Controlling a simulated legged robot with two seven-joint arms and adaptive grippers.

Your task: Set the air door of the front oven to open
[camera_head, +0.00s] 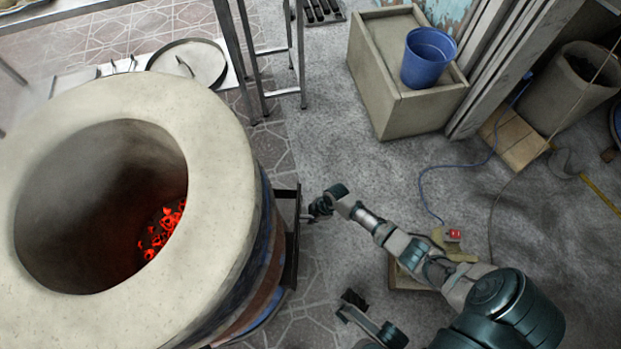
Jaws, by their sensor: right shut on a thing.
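The front oven (225,180) is a barrel with a thick pale rim, glowing red coals inside and a painted side. Its air door (291,240) is a dark metal piece in a frame on the barrel's right side, seen nearly edge-on. How far it stands open cannot be told. My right gripper (314,208) is at the frame's outer side, shut on what looks like the air door's small handle, which the fingers mostly hide. My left gripper (350,304) is low in the picture, apart from the barrel. Its fingers are small and dark, so their opening is unclear.
A blue bucket (428,58) stands on a box (395,85) at the back. A metal table (230,50) stands behind the oven, with a round lid (188,62) nearby. A low stand with a red switch (453,235) lies under my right arm.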

